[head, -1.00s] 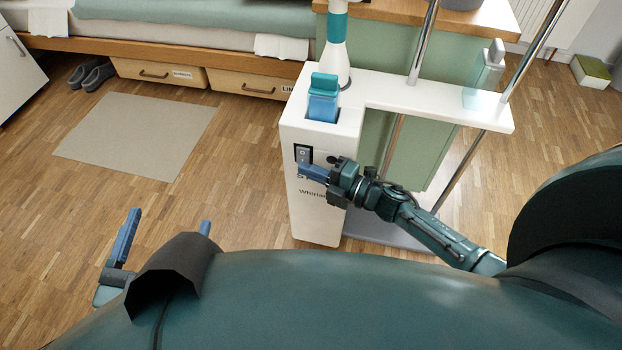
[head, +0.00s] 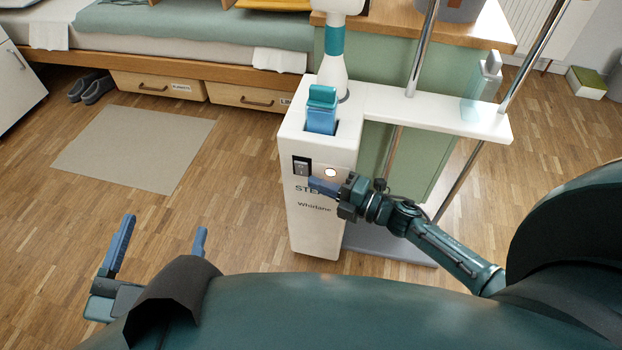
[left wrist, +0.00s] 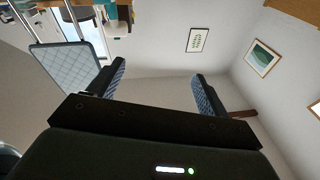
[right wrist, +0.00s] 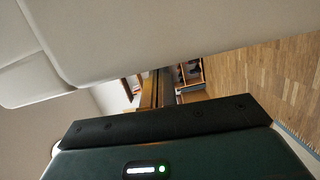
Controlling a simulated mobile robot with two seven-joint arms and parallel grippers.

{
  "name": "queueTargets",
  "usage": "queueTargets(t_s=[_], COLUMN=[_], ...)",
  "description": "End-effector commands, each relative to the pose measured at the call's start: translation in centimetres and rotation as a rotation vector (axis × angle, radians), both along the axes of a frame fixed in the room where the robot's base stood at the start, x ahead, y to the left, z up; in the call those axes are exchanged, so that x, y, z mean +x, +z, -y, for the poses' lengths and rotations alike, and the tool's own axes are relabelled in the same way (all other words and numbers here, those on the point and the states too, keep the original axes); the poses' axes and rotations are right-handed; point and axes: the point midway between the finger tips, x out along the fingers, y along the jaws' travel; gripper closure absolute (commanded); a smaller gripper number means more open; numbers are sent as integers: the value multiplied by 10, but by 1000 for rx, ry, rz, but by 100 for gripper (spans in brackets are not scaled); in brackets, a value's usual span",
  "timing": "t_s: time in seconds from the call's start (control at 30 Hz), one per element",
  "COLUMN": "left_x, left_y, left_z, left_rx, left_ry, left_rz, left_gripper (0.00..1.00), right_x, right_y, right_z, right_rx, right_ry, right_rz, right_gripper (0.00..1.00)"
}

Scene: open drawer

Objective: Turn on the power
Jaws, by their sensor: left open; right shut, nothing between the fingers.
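A white upright steamer (head: 318,225) stands on the floor, right of centre in the head view. Its front has a black switch panel (head: 302,166) with a small pale rocker, and a round white light or button (head: 330,172) to the right. My right gripper (head: 314,185) is shut and empty, its blue fingertips just below and right of the panel. I cannot tell whether they touch the front. A large white surface (right wrist: 110,40) fills the upper left of the right wrist view. My left gripper (head: 160,242) is open and empty over the floor, away from the steamer.
A blue container (head: 321,118) sits in the steamer's top. A white shelf (head: 440,113) and chrome poles (head: 423,50) extend right. A bed with drawers (head: 160,87) stands behind. A beige mat (head: 135,148) lies on clear floor at left.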

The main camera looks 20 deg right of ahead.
Motion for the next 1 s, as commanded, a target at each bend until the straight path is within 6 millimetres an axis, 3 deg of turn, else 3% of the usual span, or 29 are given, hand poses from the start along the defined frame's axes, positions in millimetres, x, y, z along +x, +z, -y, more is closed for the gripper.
queueTargets(t_s=[0.2, 0.43, 0.6, 1.0], left_x=[-2, -4, -3, -3], left_y=[-4, -9, -8, -9], left_z=[-2, -3, -4, -5], left_rx=[30, 48, 52, 56], left_ry=[12, 21, 24, 26], left_rz=[-18, -32, -30, -33], left_gripper=[22, 22, 22, 22], right_x=[-39, -69, -78, -79], right_y=[1, 1, 1, 1], right_z=[35, 61, 70, 71], right_rx=[-4, -2, -3, -2], right_ry=[-1, 1, 1, 1], right_rz=[-4, -2, 1, 2], right_gripper=[100, 100, 100, 100])
